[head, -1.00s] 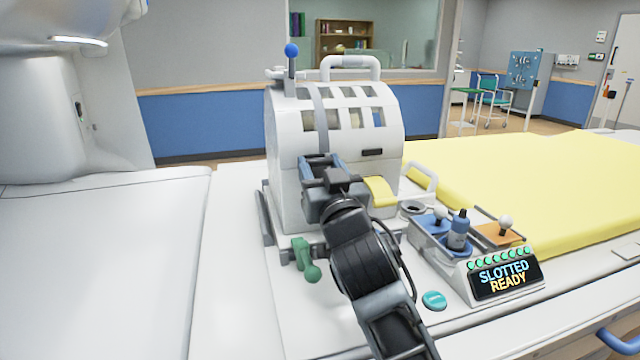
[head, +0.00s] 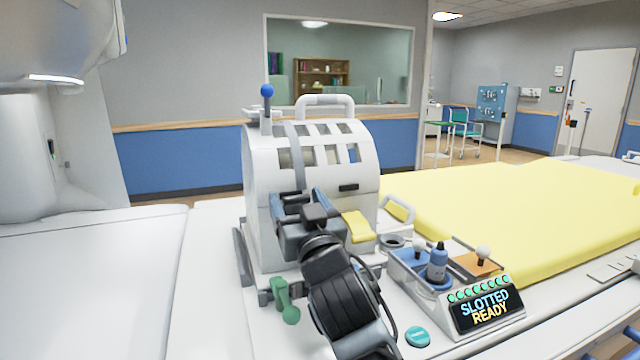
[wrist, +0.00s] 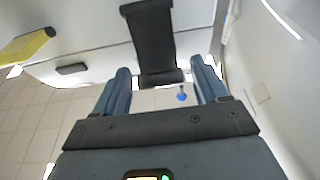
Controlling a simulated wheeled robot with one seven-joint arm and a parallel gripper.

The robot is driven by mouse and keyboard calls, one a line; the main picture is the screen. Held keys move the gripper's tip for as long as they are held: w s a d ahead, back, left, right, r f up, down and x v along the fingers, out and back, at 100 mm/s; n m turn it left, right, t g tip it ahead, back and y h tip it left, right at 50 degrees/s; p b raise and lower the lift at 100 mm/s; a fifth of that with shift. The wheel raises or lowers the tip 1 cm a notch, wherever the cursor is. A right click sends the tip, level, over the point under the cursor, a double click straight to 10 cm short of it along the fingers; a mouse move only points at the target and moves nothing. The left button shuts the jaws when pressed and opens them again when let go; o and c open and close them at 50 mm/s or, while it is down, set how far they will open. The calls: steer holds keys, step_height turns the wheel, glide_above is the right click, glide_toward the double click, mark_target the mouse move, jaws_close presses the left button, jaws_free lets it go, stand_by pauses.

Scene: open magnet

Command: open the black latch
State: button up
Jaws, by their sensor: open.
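The black latch looks to be the dark strap (head: 297,160) running down the front of the white arched housing (head: 262,180). In the wrist view the dark latch (wrist: 152,35) hangs between my fingers and ends in a thick dark bar (wrist: 160,78). My gripper (head: 299,200) is in front of the housing with its two blue fingers apart. In the wrist view the gripper (wrist: 160,70) has one finger on each side of the bar, with gaps showing, so it is not clamped. My wrist hides the lower front of the housing in the head view.
A yellow flap (head: 357,226) and a small black slot (head: 348,187) are right of my gripper. A green handle (head: 285,300) is low left. A blue-knobbed lever (head: 267,92) stands on top. A control box (head: 487,308) reading "SLOTTED READY" is at right.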

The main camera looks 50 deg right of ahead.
mark_target(298, 204)
steer(key=s+d+r+p, duration=0.2)
steer(key=s+d+r, duration=0.6)
steer(key=r, duration=0.2)
steer(key=shift+s+r, duration=0.2)
steer(key=shift+r, duration=0.05)
steer(key=shift+g+y, duration=0.6)
steer(key=shift+g, duration=0.1)
steer(key=w+a+f, duration=0.1)
steer(key=a, duration=0.1)
steer(key=w+a+f+p, duration=0.1)
steer(key=f, duration=0.1)
steer(key=w+a+f, duration=0.1)
steer(key=a+f, duration=0.1)
steer(key=shift+a+f, duration=0.2)
steer(key=shift+a, duration=0.15)
steer(key=a+f+g+p, duration=0.1)
steer(key=a+f, duration=0.4)
steer(key=a, duration=0.1)
steer(key=shift+y, duration=0.3)
steer(key=shift+f+p+x, duration=0.2)
steer(key=shift+p+x, duration=0.6)
steer(key=shift+x, duration=3.3)
steer(key=shift+c, duration=0.2)
jaws_close()
steer(key=shift+f, duration=0.15)
